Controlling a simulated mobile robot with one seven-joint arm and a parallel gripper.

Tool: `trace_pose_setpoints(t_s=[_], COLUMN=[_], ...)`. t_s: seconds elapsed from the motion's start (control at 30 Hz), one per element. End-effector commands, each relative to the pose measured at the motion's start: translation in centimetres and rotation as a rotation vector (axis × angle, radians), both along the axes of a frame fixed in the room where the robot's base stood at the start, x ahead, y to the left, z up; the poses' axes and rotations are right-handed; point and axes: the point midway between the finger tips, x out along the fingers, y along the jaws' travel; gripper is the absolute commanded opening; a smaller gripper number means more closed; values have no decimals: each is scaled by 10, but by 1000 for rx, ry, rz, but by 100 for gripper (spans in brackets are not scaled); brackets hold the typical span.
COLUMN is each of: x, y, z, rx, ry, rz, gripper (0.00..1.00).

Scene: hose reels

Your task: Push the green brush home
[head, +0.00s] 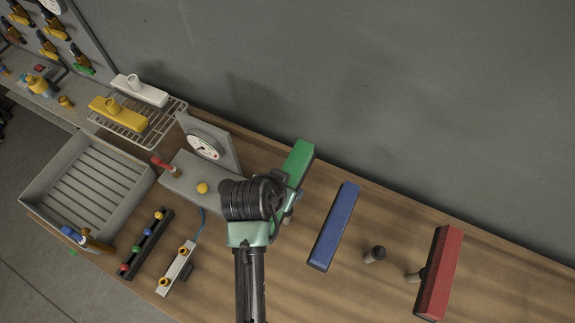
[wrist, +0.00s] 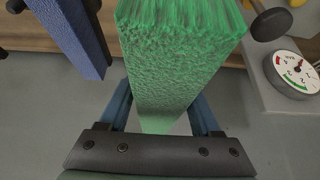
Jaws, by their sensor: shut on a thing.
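The green brush (head: 299,160) is a long block with a bristly face, near the back edge of the wooden bench in the head view. In the wrist view the green brush (wrist: 180,60) fills the middle, between the two blue fingers of my gripper (wrist: 162,100). My gripper is shut on it. In the head view my dark wrist covers the brush's near part and the fingers. I cannot tell what the hidden end of the brush touches.
A blue brush (head: 334,226) and a red brush (head: 440,273) stand to the right, with a dark-topped knob (head: 375,254) between them. A grey gauge box (head: 185,182) stands close on the left. A slatted grey tray (head: 60,172) and wire rack (head: 165,116) are farther left.

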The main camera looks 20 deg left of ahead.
Motion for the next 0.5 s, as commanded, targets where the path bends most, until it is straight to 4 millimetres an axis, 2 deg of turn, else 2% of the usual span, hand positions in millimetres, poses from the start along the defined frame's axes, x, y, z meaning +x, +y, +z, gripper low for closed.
trace_pose_setpoints(t_s=[0.3,0.5], x=[0,0], y=[0,0], z=[-34,-47], rx=[1,1], ry=[-2,-2], rz=[0,0], gripper=[0,0])
